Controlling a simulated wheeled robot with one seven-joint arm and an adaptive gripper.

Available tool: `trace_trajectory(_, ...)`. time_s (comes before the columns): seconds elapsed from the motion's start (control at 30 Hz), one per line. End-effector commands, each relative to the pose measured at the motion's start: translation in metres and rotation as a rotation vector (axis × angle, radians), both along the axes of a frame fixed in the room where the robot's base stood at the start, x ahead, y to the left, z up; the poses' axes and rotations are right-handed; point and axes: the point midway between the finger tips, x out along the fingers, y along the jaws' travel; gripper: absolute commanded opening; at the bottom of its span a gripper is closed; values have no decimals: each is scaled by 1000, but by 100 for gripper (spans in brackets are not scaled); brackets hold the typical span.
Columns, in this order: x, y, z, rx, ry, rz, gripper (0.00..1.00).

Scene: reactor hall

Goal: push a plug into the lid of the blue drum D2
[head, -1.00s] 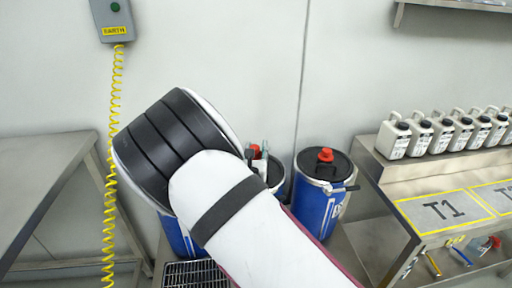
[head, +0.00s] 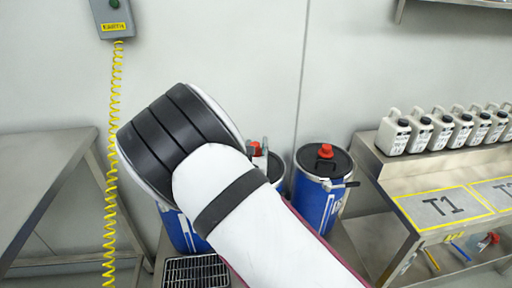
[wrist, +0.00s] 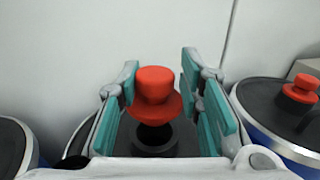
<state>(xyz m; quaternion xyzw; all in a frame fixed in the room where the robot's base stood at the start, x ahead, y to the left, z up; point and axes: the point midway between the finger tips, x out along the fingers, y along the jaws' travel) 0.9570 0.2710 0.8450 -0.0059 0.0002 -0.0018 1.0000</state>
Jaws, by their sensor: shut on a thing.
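My gripper (wrist: 158,98) has teal finger pads on both sides of a red plug (wrist: 155,82) and is shut on it. The plug is upright, with a wide red flange. A black ring (wrist: 152,138) shows directly below it, over a dark lid. I cannot tell whether the plug touches the ring. In the head view my arm hides most of the gripper; a bit of red and grey shows beside it. The middle blue drum (head: 276,172) is mostly hidden there behind my arm. No drum label is readable, so I cannot tell which is D2.
A blue drum (head: 318,205) at the right has a red plug (head: 325,151) in its black lid. Another blue drum (head: 179,232) is partly hidden at the left. White jugs (head: 394,132) line a steel bench at right. A yellow coiled cable (head: 112,150) hangs at left.

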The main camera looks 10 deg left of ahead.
Motion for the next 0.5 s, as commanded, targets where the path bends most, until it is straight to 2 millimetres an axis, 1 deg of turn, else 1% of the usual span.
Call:
trace_trajectory(0.17,0,0,-1,0,0,0,10)
trace_trajectory(0.5,0,0,-10,0,0,0,10)
